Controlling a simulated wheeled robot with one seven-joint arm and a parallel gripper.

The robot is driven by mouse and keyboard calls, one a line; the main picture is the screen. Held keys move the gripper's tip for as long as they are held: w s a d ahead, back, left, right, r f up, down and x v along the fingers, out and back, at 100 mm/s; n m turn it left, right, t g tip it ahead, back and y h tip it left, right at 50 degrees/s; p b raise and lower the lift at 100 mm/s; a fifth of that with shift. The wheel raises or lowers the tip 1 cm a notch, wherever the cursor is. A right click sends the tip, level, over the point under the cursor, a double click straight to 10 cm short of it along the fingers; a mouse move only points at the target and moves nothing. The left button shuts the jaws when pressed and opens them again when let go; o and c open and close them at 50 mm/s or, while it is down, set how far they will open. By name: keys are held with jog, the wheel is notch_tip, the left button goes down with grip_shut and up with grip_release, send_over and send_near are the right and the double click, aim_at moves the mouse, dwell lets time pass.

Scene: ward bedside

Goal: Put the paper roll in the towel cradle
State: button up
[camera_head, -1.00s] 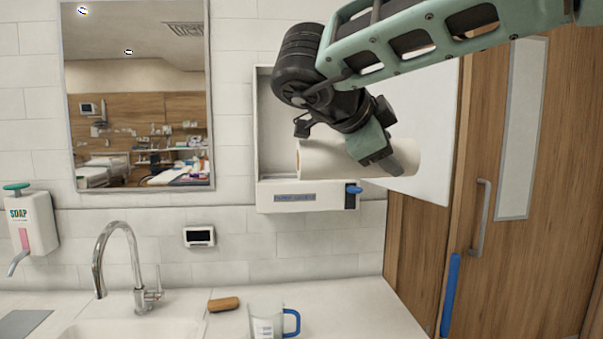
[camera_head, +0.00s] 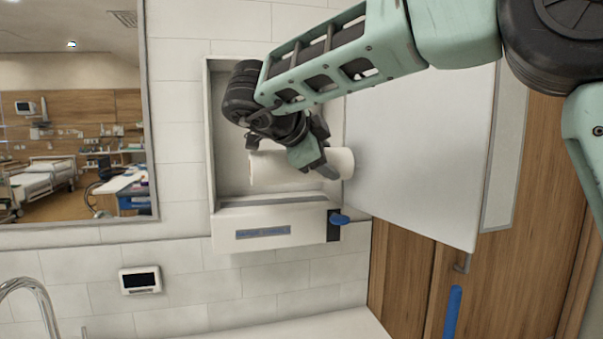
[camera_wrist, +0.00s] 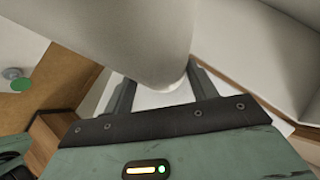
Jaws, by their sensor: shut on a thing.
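The white paper roll (camera_head: 268,168) lies roughly level across the opening of the wall-mounted towel cradle (camera_head: 225,232), a white open-fronted box with a label strip on its lower front. My gripper (camera_head: 322,168) is shut on the roll near its right part. In the wrist view the roll (camera_wrist: 120,35) fills the upper left and passes between the fingers of my gripper (camera_wrist: 160,88). The roll appears above the cradle's lower front ledge. Whether it touches the inside is hidden by my arm and hard to judge in depth.
The cradle's white cover (camera_head: 420,150) stands swung open to the right, close to my arm.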

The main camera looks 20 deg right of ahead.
jog(key=w+p, duration=0.6)
jog(key=w, duration=0.6)
notch_tip(320, 180, down, 6)
jog(key=shift+w+f+p, duration=0.1)
jog(key=shift+p, duration=1.05)
jog(key=shift+w+f+p, duration=0.1)
jog(key=shift+w+p, duration=0.1)
jog(key=shift+p, duration=0.2)
jog(key=shift+f, duration=0.3)
jog(key=o, duration=0.9)
jog(key=shift+o, duration=0.2)
jog(key=shift+a, duration=0.1)
